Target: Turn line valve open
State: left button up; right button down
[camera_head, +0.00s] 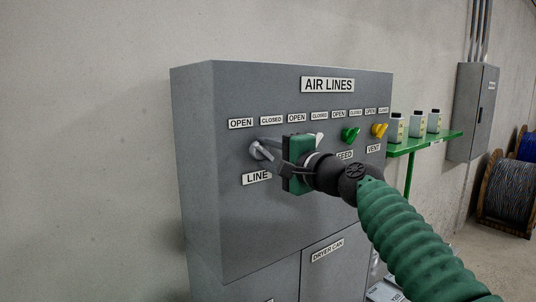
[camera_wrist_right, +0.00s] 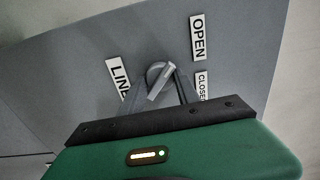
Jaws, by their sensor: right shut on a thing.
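The line valve (camera_head: 257,150) is a grey valve with a short lever on the front of the grey AIR LINES cabinet, above the LINE label (camera_head: 257,178). OPEN (camera_head: 241,123) and CLOSED (camera_head: 271,120) labels sit above it, left and right. My right gripper (camera_head: 276,163) reaches in from the right and is shut on the valve's lever. In the right wrist view the grey lever (camera_wrist_right: 160,82) lies slanted between the two dark fingers, close to the LINE label (camera_wrist_right: 118,78). The lever's end is partly hidden by the gripper in the head view. My left gripper is not in view.
Right of my gripper, a pale valve handle (camera_head: 319,140) is mostly hidden; a green valve (camera_head: 350,135) and a yellow valve (camera_head: 379,130) follow. A green shelf (camera_head: 437,142) with white bottles stands beside the cabinet. Cable reels (camera_head: 507,193) stand far right.

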jog(key=c, duration=1.3)
grip_release()
jog(key=o, duration=0.4)
jog(key=shift+w+f, duration=0.15)
jog(key=shift+w, duration=0.35)
jog(key=shift+s+d, duration=0.1)
jog(key=shift+s, duration=0.3)
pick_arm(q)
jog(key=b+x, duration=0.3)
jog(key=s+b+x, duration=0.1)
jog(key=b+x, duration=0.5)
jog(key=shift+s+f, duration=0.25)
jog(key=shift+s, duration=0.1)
pick_arm(e)
jog(key=v, duration=1.6)
jog(key=shift+w+d, duration=0.1)
